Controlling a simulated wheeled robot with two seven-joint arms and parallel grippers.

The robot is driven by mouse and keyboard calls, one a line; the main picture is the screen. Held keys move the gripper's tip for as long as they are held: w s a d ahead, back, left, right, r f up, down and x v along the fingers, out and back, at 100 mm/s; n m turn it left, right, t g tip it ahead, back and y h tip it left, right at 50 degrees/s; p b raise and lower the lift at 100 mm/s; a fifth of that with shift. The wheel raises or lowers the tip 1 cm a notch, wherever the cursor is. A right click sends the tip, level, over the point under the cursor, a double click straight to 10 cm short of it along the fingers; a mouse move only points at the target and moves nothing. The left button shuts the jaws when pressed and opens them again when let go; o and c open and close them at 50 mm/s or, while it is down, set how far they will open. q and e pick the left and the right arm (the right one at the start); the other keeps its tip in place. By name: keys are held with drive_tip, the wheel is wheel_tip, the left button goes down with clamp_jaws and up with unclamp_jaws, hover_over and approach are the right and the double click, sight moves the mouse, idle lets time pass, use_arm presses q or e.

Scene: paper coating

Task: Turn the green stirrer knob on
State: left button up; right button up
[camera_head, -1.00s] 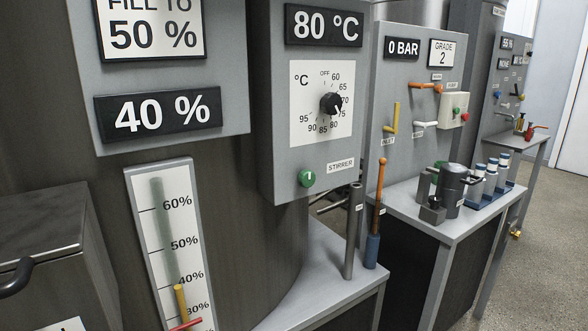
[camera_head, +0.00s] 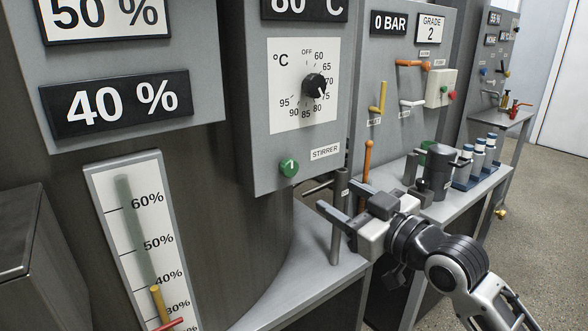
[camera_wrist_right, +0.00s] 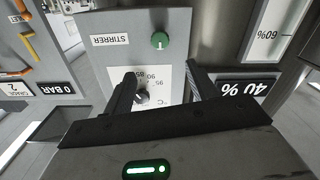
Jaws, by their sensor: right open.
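The green stirrer knob (camera_head: 289,168) is at the bottom of the grey 80 °C panel, left of the STIRRER label (camera_head: 325,152). Its white mark stands about upright. My right gripper (camera_head: 330,192) is open and empty, below and right of the knob and apart from it. In the right wrist view the picture is upside down. The green knob (camera_wrist_right: 160,40) shows there beyond the gap between my open right fingers (camera_wrist_right: 161,78), nothing between them. My left gripper is not in view.
A black temperature dial (camera_head: 315,86) sits above the knob on the same panel. A grey bench (camera_head: 455,202) with a dark pump-like device (camera_head: 438,170) is at the right.

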sight(292, 169)
drive_tip(key=x, duration=1.4)
drive_tip(key=shift+w+a+p, duration=0.2)
drive_tip(key=shift+w+p, duration=0.05)
drive_tip(key=shift+p, duration=0.1)
drive_tip(key=shift+f, duration=0.1)
drive_tip(key=c, duration=1)
